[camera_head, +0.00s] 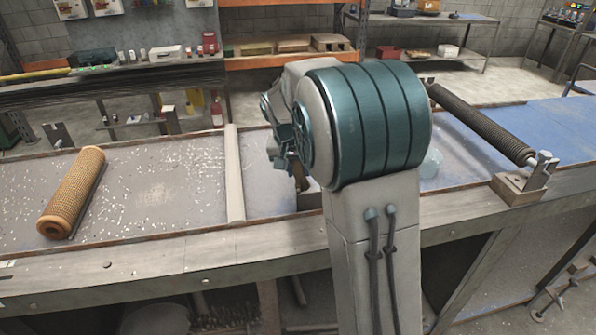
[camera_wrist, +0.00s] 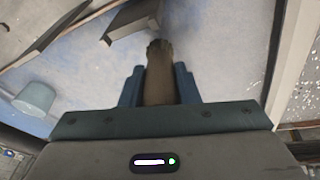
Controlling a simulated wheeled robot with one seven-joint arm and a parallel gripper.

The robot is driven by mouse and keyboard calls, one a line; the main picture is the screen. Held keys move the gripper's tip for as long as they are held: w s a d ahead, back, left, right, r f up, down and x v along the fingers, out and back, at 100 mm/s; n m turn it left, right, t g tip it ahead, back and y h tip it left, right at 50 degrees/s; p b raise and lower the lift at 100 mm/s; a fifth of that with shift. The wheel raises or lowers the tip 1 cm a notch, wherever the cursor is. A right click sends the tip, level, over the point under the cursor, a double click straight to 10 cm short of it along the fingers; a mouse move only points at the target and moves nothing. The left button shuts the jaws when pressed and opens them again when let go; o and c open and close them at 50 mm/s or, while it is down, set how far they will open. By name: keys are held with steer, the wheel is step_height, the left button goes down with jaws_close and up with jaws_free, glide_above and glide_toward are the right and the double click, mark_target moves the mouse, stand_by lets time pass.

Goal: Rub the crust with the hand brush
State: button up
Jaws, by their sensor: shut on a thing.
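My gripper (camera_wrist: 160,88) is shut on a brown, rounded piece (camera_wrist: 159,75), which looks like the handle of the hand brush; its bristles are not clear. In the head view my own arm hides most of the gripper and brush. A dark ribbed mesh tube (camera_head: 480,122) lies slantwise at the right, its near end at a clamp on a wooden block (camera_head: 519,188). An orange-brown mesh tube (camera_head: 72,193) lies at the far left of the bench. I cannot make out a distinct crust on either tube.
The bench tray (camera_head: 150,238) has a raised rim and white specks scattered on its left part. A pale divider bar (camera_head: 234,175) crosses it. A pale blue cup-like thing (camera_wrist: 36,97) stands left in the wrist view. A grey block (camera_wrist: 130,22) lies just beyond the gripper.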

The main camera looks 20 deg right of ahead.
steer(key=shift+r+p, duration=1.4)
steer(key=shift+r, duration=1.05)
